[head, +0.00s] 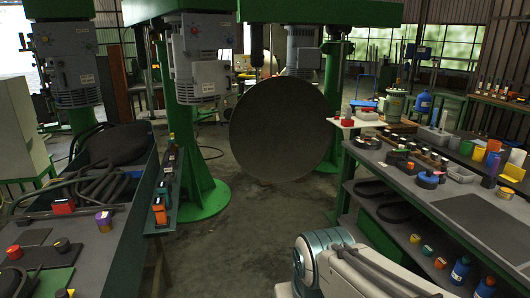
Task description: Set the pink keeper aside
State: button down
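I cannot pick out a pink keeper for certain in the head view. Many small coloured parts lie on the benches, too small to identify. A purple cylinder with a yellowish top (104,221) stands on the left bench. My arm shows at the bottom right of centre, reaching toward the lower right corner. My gripper is out of the picture, so I cannot see its fingers or whether it holds anything.
The left bench (97,261) carries black hoses and small parts. The right bench (410,184) holds coloured containers and a dark mat (485,216). A large dark disc (284,130) stands between green machine columns. Open floor (255,225) lies between the benches.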

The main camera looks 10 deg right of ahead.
aim_at(443, 168)
jog(key=z, duration=0.95)
jog(key=i, duration=1.55)
jog(key=z, duration=0.75)
jog(key=i, duration=1)
jog(key=z, duration=0.1)
